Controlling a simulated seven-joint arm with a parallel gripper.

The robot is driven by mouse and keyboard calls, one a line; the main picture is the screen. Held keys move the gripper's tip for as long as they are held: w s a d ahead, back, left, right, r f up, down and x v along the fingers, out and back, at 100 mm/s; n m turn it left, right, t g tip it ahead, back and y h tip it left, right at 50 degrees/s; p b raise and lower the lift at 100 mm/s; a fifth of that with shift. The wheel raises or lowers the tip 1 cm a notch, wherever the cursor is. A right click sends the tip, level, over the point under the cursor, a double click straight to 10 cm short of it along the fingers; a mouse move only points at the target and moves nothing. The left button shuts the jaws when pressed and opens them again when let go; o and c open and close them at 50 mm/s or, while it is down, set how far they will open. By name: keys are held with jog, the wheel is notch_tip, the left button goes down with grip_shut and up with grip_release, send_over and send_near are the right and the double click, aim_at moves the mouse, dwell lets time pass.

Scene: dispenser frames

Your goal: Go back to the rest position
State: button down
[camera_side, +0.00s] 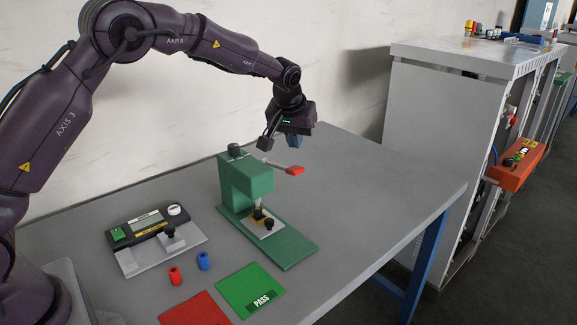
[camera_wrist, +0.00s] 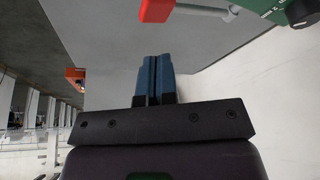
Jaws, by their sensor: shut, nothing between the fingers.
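My gripper (camera_side: 294,141) hangs above the far part of the table, behind and a little right of the green press, with blue fingers pointing down. In the wrist view my gripper (camera_wrist: 154,62) has its two blue fingers together with nothing between them. The green press (camera_side: 237,178) stands upright on the table. Its lever ends in a red handle (camera_side: 295,170), just below and in front of my fingers in the side view. The red handle also shows at the top of the wrist view (camera_wrist: 156,10), apart from the fingertips.
A black measuring device (camera_side: 146,225) on a light plate stands left of the press. A red cylinder (camera_side: 174,275) and a blue cylinder (camera_side: 203,261) stand in front. A green PASS pad (camera_side: 245,283) and a red pad (camera_side: 195,310) lie nearby. A grey cabinet (camera_side: 440,130) stands right.

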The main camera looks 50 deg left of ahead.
dwell(0.3)
jog(key=s+d+r+m, duration=0.2)
jog(key=s+r, duration=0.2)
jog(key=s, duration=0.8)
jog(key=s+d+r+m+t+h, duration=0.1)
jog(key=s+r, duration=0.3)
jog(key=s, duration=0.8)
jog(key=s+d+r+m+h, duration=0.1)
jog(key=s+d+r+m, duration=0.2)
jog(key=s, duration=0.9)
jog(key=shift+d+r+t, duration=0.3)
jog(key=shift+d+r, duration=0.15)
